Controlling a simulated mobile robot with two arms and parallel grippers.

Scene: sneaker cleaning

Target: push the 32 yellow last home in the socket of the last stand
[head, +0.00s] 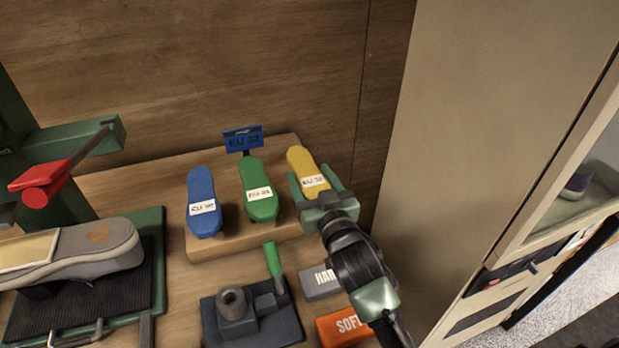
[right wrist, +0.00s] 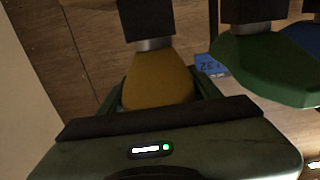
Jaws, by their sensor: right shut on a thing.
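The yellow last (head: 302,160) stands at the right end of the wooden last stand (head: 205,246), beside the green last (head: 258,192) and the blue last (head: 203,189). Its white label reads EU 32. My right gripper (head: 309,171) is shut on the yellow last, with a finger on either side. In the right wrist view, the yellow last (right wrist: 158,82) sits between the fingers. A short metal stem (right wrist: 154,44) shows between it and a dark socket block (right wrist: 147,18). How deep the stem sits is hard to tell. My left gripper is out of view.
A blue EU 32 sign (head: 243,139) rises behind the green last. A dark fixture (head: 262,325) with a green lever, a grey block (head: 320,284) and an orange block (head: 340,328) lie in front. A grey shoe (head: 95,249) is left; a tall cabinet (head: 485,110) is right.

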